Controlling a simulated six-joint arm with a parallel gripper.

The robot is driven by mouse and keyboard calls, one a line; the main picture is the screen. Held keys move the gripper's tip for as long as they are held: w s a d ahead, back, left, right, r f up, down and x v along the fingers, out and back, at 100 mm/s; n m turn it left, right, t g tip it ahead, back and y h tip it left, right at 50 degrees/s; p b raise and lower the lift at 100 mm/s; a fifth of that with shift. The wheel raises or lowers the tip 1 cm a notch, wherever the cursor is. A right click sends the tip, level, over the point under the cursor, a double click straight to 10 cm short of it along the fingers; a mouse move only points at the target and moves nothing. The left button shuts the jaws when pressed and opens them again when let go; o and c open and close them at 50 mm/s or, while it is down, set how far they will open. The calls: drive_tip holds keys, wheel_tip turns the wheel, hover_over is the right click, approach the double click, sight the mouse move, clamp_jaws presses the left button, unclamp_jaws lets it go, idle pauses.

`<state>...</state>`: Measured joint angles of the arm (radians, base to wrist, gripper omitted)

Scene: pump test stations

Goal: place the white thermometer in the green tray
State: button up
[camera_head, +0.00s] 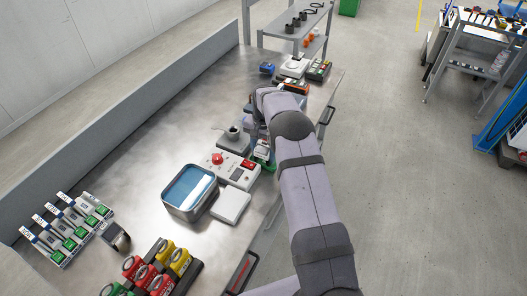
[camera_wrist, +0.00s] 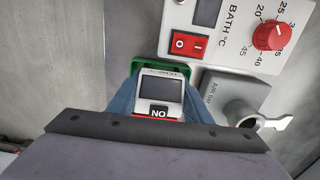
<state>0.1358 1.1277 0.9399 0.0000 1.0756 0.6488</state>
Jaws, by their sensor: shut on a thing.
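A white handheld device with a dark display (camera_wrist: 160,82), which looks like the thermometer, is between the blue fingers of my gripper (camera_wrist: 158,104). The green tray (camera_wrist: 143,68) shows as a rim just behind and beside the device's top; the rest is hidden by the device and fingers. I cannot tell whether the device touches the tray. In the head view, the green tray (camera_head: 262,155) shows at the bench's right edge, partly covered by my arm.
The bath control panel (camera_wrist: 235,40) with red switch and knob is close beside the tray. A grey air valve block (camera_wrist: 232,95) stands right of the fingers. A water bath (camera_head: 190,190), a white pad (camera_head: 231,205) and a rack of labelled devices (camera_head: 68,228) are further left.

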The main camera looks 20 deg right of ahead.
drive_tip(key=shift+f, duration=0.1)
drive_tip(key=shift+f, duration=0.15)
drive_tip(key=o, duration=1.2)
wheel_tip(320, 180, up, 12)
drive_tip(key=b, duration=0.3)
drive_tip(key=shift+r, duration=0.25)
